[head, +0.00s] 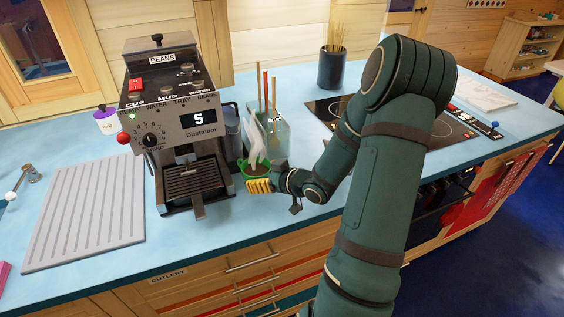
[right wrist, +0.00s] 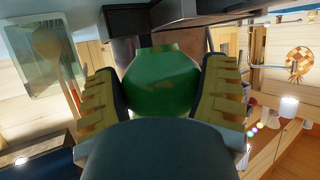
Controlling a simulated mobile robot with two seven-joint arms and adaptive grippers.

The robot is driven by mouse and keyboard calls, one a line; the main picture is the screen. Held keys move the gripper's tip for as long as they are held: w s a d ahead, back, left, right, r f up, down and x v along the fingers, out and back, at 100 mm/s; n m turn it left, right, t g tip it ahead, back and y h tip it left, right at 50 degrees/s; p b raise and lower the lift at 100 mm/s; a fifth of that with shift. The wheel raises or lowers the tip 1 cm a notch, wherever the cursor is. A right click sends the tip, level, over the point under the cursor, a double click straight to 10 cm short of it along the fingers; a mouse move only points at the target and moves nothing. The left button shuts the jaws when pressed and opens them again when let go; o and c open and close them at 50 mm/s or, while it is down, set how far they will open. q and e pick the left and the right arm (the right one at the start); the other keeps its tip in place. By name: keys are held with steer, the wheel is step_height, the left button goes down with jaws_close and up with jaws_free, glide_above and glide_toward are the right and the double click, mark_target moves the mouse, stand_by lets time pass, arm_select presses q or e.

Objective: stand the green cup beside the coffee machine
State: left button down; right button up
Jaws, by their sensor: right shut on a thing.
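The green cup (head: 256,168) is on the blue counter just right of the coffee machine, with dark liquid inside and pale steam above it. The coffee machine (head: 170,131) is grey and black, with a display reading 5. My right gripper (head: 260,184) is shut on the cup from its near right side. In the right wrist view the cup (right wrist: 162,80) fills the space between the two yellow ribbed fingers (right wrist: 160,92). In the head view the fingers hide the cup's lower part, so I cannot tell whether its base touches the counter. My left gripper is not in view.
A clear container with wooden utensils (head: 270,125) stands close behind the cup. A dark pot of sticks (head: 333,68) and a black hob (head: 420,125) lie farther right. A grey ribbed drainboard (head: 85,215) lies left of the machine. Bare counter (head: 290,222) shows in front.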

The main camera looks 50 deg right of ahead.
steer(key=s+d+r+m+g+h+p, duration=0.1)
steer(key=s+d+r+m+g+h, duration=0.15)
steer(key=s+d+m+h, duration=0.6)
steer(key=f, duration=0.1)
steer(key=d+f+n+y, duration=0.1)
steer(key=f, duration=0.1)
steer(key=w+d+f+n, duration=0.1)
steer(key=f, duration=0.1)
steer(key=shift+f+t+b, duration=0.1)
steer(key=shift+t+b, duration=0.15)
steer(key=shift+b, duration=0.1)
steer(key=shift+f+b, duration=0.4)
steer(key=shift+f, duration=1.85)
steer(key=shift+f, duration=0.15)
steer(key=o, duration=1.2)
steer(key=shift+a, duration=0.1)
